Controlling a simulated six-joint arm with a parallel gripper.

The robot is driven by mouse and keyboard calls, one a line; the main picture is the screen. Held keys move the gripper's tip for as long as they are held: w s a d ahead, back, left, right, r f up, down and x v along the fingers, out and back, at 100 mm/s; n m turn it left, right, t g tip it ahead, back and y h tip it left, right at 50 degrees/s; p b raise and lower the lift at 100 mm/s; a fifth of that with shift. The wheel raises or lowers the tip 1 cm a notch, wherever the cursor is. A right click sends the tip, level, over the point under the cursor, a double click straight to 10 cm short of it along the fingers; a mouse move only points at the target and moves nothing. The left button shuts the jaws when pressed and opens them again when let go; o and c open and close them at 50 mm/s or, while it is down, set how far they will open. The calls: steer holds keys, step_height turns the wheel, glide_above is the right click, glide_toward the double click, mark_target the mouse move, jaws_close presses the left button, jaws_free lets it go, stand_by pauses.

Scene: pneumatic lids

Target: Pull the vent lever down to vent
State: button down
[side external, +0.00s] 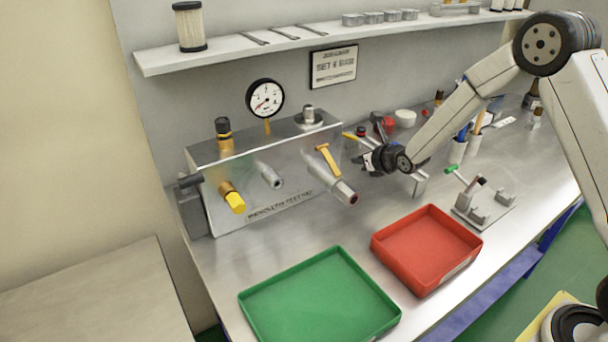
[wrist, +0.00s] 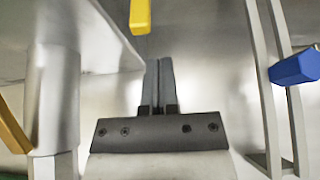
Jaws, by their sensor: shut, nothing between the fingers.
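A yellow lever (side external: 328,160) sits on a grey cylindrical valve (side external: 345,192) that sticks out of the front of the metal manifold block (side external: 258,185). It stands tilted up from the valve. My gripper (side external: 366,160) is to the right of the lever, apart from it, by the right end of the block. In the wrist view my gripper (wrist: 159,64) has its two grey fingers together, with nothing between them. A yellow bar (wrist: 14,128) at the left edge there looks like the lever. Another yellow end (wrist: 140,15) shows above the fingertips; I cannot tell what it belongs to.
A pressure gauge (side external: 265,98) stands on the block, and a yellow knob (side external: 234,202) is on its left. A green tray (side external: 320,300) and a red tray (side external: 427,248) lie in front. A blue handle (wrist: 297,67) is right of the fingers. A clamp fixture (side external: 484,203) stands at right.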

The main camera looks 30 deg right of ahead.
steer(key=shift+w+r, duration=0.2)
steer(key=shift+r, duration=0.8)
steer(key=shift+w+r, duration=0.15)
steer(key=shift+r, duration=0.8)
